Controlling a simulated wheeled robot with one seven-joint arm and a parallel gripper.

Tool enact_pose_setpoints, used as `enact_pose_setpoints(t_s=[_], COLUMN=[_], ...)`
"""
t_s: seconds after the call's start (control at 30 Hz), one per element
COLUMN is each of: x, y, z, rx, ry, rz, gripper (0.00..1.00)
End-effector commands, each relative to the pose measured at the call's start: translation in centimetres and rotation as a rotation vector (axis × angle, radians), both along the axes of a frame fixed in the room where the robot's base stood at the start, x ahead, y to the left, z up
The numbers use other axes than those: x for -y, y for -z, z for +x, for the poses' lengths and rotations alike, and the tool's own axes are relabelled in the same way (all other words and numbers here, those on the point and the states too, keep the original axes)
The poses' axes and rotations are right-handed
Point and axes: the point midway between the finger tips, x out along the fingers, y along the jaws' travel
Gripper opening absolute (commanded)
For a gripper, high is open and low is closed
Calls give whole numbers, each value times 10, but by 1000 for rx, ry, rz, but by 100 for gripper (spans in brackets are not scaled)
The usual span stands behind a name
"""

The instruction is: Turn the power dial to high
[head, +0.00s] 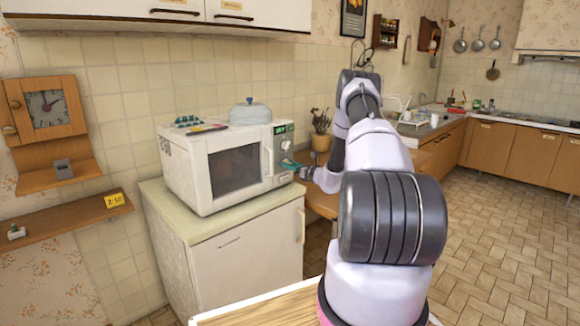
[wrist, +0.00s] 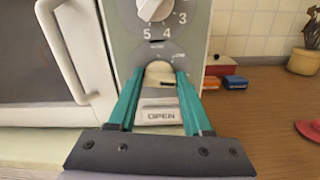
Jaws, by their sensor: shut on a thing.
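The white microwave (head: 188,170) stands on a cabinet, its control panel on the right side of its front. In the wrist view, my gripper (wrist: 160,78) has its two teal fingers closed on the sides of the lower dial (wrist: 159,70), a pale knob with small marks around it, too blurred to read. I take this lower knob as the power dial. The fingers hide its sides, so its setting cannot be told. Above it is a numbered dial (wrist: 155,9). Below it is the OPEN button (wrist: 160,115). In the head view, my gripper (head: 289,164) is at the panel.
The microwave door handle (wrist: 68,55) is left of my fingers. Right of the microwave are a blue box (wrist: 235,82), a red box (wrist: 220,66) and a potted plant (head: 320,140). The tiled floor (head: 500,230) is clear at right.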

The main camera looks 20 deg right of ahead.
Motion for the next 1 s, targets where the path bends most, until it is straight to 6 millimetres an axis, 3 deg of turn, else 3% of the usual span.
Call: enact_pose_setpoints(t_s=[0.63, 0.67, 0.73, 1.0], x=[1, 1, 1, 0], y=[2, 2, 2, 1], z=[-1, -1, -1, 0], rx=[-22, -22, -22, -20], ry=[1, 1, 1, 1], rz=[52, 52, 52, 51], gripper=[0, 54, 80, 80])
